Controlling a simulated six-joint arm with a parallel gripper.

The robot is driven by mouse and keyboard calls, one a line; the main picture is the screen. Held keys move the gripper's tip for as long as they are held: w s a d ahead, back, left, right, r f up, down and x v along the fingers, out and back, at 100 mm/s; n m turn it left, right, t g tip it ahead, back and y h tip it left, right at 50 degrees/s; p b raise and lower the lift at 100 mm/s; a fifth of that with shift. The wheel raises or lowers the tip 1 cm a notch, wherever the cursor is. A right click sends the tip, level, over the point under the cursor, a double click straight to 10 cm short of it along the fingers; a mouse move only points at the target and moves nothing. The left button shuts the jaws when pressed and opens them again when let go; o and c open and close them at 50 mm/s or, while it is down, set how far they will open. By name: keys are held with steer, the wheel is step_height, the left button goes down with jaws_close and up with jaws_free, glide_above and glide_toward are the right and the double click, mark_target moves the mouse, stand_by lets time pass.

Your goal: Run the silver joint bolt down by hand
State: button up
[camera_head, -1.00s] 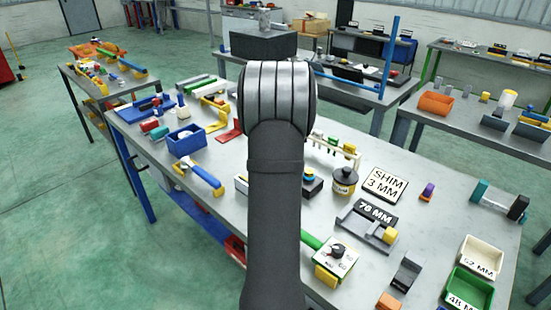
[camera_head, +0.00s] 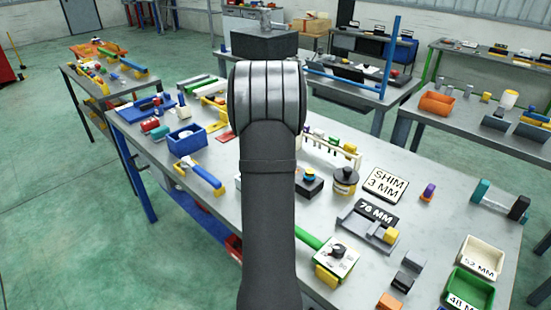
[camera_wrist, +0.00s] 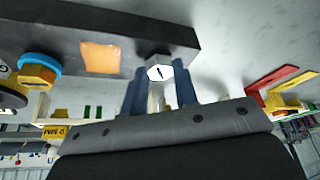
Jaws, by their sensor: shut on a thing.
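In the wrist view, my gripper (camera_wrist: 160,78) has its two blue-grey fingers on either side of a silver hex-headed bolt (camera_wrist: 160,69). The bolt's pale hex face, with a small dark mark, shows between the fingertips. The bolt is at the lower edge of a dark grey bar (camera_wrist: 120,38), which has an orange square patch (camera_wrist: 100,57) to the left of the bolt. The shank and how deep it sits are hidden. In the head view my arm hides the gripper, the bolt and the bar.
In the wrist view, a yellow-orange part with a blue ring (camera_wrist: 37,67) is left of the fingers, and red and yellow brackets (camera_wrist: 283,88) are at right. In the head view, the grey workbench (camera_head: 440,240) holds a blue bin (camera_head: 186,138), a tube rack (camera_head: 335,145) and a green bin (camera_head: 468,288).

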stand_by(0.4)
steer(key=o, duration=1)
steer(key=shift+r, duration=0.1)
steer(key=v, duration=1.7)
steer(key=shift+s+a, duration=0.15)
steer(key=shift+a, duration=0.05)
steer(key=x, duration=1.7)
steer(key=shift+d, duration=0.2)
